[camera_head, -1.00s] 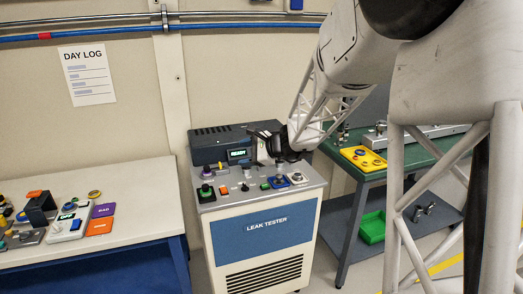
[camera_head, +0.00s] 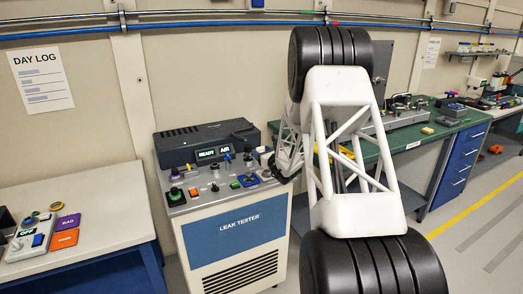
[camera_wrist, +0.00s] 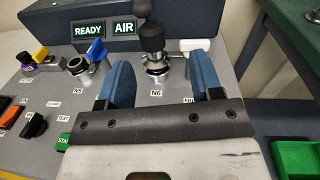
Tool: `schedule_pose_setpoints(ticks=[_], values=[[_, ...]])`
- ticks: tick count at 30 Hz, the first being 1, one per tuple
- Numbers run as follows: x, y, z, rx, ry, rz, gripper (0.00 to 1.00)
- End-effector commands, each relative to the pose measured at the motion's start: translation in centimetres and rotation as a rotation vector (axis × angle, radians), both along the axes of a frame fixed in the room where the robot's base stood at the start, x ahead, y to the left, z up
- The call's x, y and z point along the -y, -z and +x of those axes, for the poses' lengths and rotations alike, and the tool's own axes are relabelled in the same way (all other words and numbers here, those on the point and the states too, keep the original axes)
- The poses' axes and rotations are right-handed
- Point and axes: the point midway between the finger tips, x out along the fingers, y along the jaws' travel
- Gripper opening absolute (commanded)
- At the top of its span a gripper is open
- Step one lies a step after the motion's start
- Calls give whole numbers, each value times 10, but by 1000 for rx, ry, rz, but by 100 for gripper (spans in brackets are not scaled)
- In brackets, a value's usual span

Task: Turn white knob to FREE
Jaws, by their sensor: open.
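A white handle (camera_wrist: 195,45) shows at the right of the panel in the wrist view, partly hidden behind my right finger. The label below it is mostly covered, so its setting cannot be read. My gripper (camera_wrist: 163,76) is open, with two blue pads apart over the panel. Between the pads stands a black ball-topped control (camera_wrist: 152,38) on a silver base, labelled N6. I cannot tell whether either pad touches anything. In the head view my gripper (camera_head: 274,166) is at the right end of the leak tester's panel (camera_head: 205,196).
A blue handle (camera_wrist: 96,50) and a yellow handle (camera_wrist: 40,54) stand to the left. The display (camera_wrist: 106,29) reads READY and AIR. A green bin (camera_wrist: 297,158) lies at lower right. A green-topped bench (camera_head: 440,128) is right of the tester.

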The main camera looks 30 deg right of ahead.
Motion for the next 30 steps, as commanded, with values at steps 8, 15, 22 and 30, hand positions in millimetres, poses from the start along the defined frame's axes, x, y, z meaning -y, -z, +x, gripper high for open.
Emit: schedule_pose_setpoints(ticks=[8,15,22,30], values=[[38,28,7,9,103,77,60],[39,29,7,9,107,80,60],[39,29,9,9,106,80,60],[39,29,23,9,106,80,60]])
